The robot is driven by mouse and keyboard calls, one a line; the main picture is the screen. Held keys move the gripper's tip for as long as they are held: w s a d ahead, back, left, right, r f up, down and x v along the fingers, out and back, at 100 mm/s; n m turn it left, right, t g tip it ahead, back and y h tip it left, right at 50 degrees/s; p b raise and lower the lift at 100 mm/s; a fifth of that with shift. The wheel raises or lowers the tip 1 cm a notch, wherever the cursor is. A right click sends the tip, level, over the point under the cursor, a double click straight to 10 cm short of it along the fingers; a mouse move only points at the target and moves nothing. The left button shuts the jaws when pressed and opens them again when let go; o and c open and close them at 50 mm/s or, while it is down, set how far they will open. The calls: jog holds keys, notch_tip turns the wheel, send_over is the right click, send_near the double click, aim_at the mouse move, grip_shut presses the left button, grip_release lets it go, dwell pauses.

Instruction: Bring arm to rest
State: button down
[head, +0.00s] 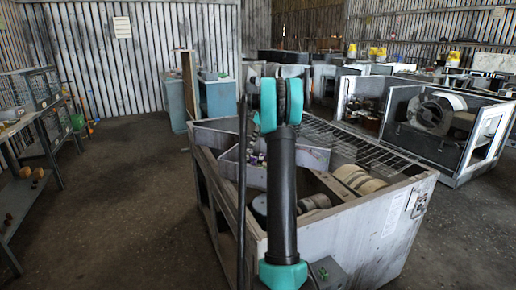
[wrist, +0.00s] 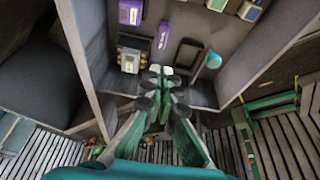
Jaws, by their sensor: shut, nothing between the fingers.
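My gripper (wrist: 160,73) shows in the wrist view. Its teal fingers with dark round joints run up the middle and come together at pale tips. They are shut with nothing between them. Beyond the tips is the inside of a grey-walled compartment (wrist: 87,45) with small items in it. In the head view my teal and black arm stands upright in the middle, in front of a grey housing (head: 350,235). My gripper cannot be made out in the head view.
The compartment holds a purple box (wrist: 130,12), a purple upright item (wrist: 163,35) and a small grey device (wrist: 130,60). The housing also holds beige rolls (head: 358,180) and wire mesh (head: 350,145). Metal shelves (head: 38,120) stand at left. The floor (head: 125,200) between is clear.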

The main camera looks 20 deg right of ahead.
jog(key=shift+s+r, duration=0.15)
jog(key=shift+r, duration=0.55)
jog(key=s+a+f+m+h, duration=0.1)
jog(key=s+a+f+m, duration=0.1)
jog(key=s+a, duration=0.75)
jog(key=s+a+f+m, duration=0.25)
jog(key=s+a, duration=0.45)
jog(key=s, duration=0.5)
jog(key=s+a+f+m, duration=0.1)
jog(key=s+f, duration=0.3)
jog(key=s, duration=0.4)
jog(key=s+a+f+m+t+h, duration=0.1)
jog(key=s+a+f, duration=0.2)
jog(key=s, duration=0.6)
jog(key=s+a+f+m, duration=0.2)
jog(key=s+f, duration=0.4)
jog(key=s, duration=0.2)
jog(key=shift+s+a+h, duration=0.2)
jog(key=shift+s+h, duration=0.05)
jog(key=shift+h, duration=0.05)
